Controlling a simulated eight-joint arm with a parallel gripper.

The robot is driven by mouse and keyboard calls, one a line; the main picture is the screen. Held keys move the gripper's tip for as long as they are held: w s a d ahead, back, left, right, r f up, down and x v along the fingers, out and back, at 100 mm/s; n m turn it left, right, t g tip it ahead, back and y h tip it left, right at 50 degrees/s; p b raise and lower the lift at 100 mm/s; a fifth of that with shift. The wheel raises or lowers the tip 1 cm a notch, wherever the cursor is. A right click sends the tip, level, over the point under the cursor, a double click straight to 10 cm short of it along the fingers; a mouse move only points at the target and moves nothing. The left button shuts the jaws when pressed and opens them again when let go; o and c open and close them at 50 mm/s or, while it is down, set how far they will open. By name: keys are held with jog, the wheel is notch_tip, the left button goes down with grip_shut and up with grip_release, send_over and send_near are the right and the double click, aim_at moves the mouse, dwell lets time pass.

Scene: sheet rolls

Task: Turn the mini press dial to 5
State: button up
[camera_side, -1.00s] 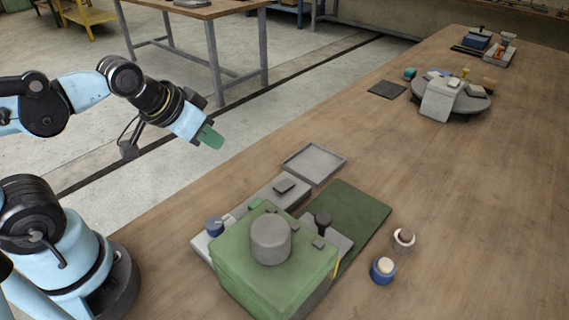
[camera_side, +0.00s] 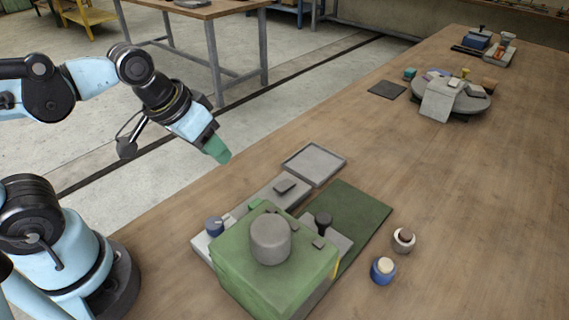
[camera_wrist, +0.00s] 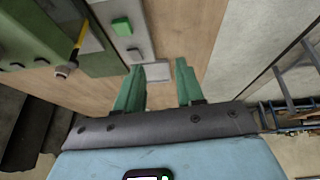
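The mini press (camera_side: 232,277) is a green box-shaped machine with a large grey round cap (camera_side: 270,240), on the near part of the bench in the side view. My gripper (camera_side: 219,153) is in the air above and behind the press, tilted down, clear of everything. In the wrist view, its two green fingers (camera_wrist: 160,66) are apart with nothing between them. Part of the green press (camera_wrist: 30,35) shows there at upper left.
A grey tray (camera_side: 314,164) and a dark green mat (camera_side: 352,215) lie beside the press. A round stand (camera_side: 463,104) with items is farther back. The bench's right side is clear.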

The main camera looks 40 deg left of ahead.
aim_at(213, 223)
jog(key=o, duration=0.4)
jog(key=s+d+g, duration=0.1)
jog(key=s, duration=0.1)
jog(key=s+d+r+n+g, duration=0.1)
jog(key=d+g, duration=0.1)
jog(key=s+d+g, duration=0.1)
jog(key=s+g, duration=0.1)
jog(key=shift+s+d+r, duration=0.35)
jog(key=shift+r, duration=0.05)
jog(key=shift+c, duration=0.2)
jog(key=shift+d+f, duration=0.15)
jog(key=shift+f, duration=5.85)
jog(key=c, duration=1)
